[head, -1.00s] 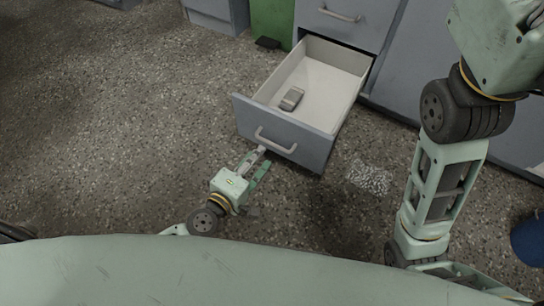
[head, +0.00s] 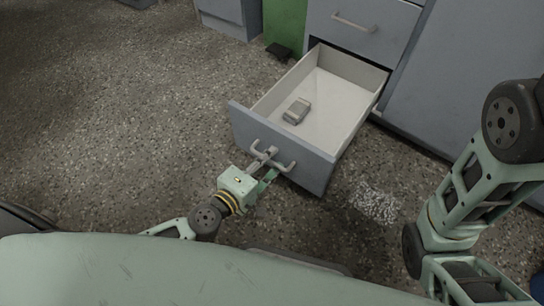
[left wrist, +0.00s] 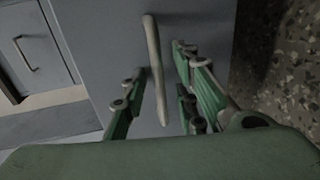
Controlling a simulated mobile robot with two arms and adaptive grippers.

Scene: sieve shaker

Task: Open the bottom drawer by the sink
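The bottom drawer, with its grey front (head: 305,165), is pulled well out of its cabinet, and its pale inside shows. A bar handle (head: 285,163) is on the drawer front. My left gripper (head: 267,163) is at this handle. In the left wrist view the handle (left wrist: 156,75) stands between the two green fingers of my left gripper (left wrist: 158,103). The fingers are apart, with gaps beside the handle, so the gripper is open. My right arm shows at the right of the head view, but its gripper is out of view.
A small grey box-like object (head: 297,111) lies in the drawer. A closed drawer (head: 360,30) is above it. A green panel (head: 284,25) stands to the left of the cabinet. The speckled floor (head: 150,110) at the left is clear.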

